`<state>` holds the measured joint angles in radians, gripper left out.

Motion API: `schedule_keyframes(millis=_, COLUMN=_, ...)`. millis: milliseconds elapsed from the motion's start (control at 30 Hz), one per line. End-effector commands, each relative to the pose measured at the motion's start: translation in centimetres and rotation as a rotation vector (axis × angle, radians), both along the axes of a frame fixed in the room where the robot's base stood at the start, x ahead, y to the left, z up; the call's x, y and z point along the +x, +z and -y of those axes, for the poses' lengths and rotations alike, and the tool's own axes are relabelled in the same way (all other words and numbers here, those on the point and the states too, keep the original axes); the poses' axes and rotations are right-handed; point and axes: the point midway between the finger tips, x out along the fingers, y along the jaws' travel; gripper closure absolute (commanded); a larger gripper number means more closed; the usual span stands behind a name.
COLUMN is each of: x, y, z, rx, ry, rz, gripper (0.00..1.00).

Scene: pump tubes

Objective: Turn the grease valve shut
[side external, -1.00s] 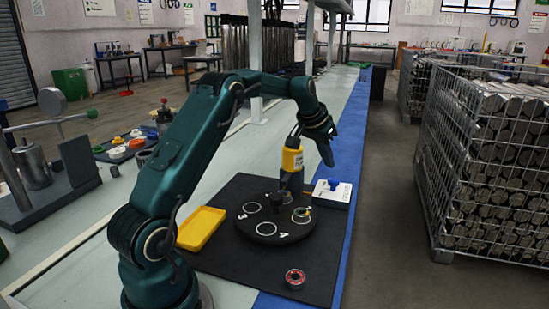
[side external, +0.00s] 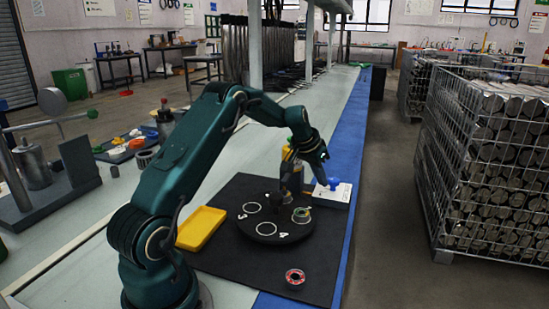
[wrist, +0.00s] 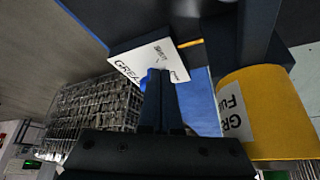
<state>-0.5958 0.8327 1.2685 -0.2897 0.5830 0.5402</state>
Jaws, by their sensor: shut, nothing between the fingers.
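The grease valve is a blue handle (side external: 333,183) on a white-topped box (side external: 342,194) at the right edge of the black mat. In the wrist view the box's white label (wrist: 140,62) carries lettering that begins "GRE". My gripper (side external: 326,180) is shut and empty, pointing down at the valve. In the wrist view its closed fingers (wrist: 161,98) cover most of the blue handle (wrist: 147,80). The fingers look very near the handle, but I cannot tell whether they touch it. The handle's turn position is hidden.
A yellow grease container (wrist: 268,108) stands close beside my gripper. A black round turntable (side external: 275,232) with marked rings, a yellow tray (side external: 201,228) and a red-and-black ring (side external: 295,277) are on the black mat (side external: 225,265). A wire cage of metal rods (side external: 490,160) stands right.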

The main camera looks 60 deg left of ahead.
Motion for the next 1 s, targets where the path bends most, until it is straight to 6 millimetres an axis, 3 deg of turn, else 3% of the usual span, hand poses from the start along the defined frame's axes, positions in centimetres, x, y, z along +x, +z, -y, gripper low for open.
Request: schedule_keyframes(millis=1000, x=0.78, y=0.0, z=0.05, rx=0.0, ry=0.0, rz=0.001, gripper=1.0)
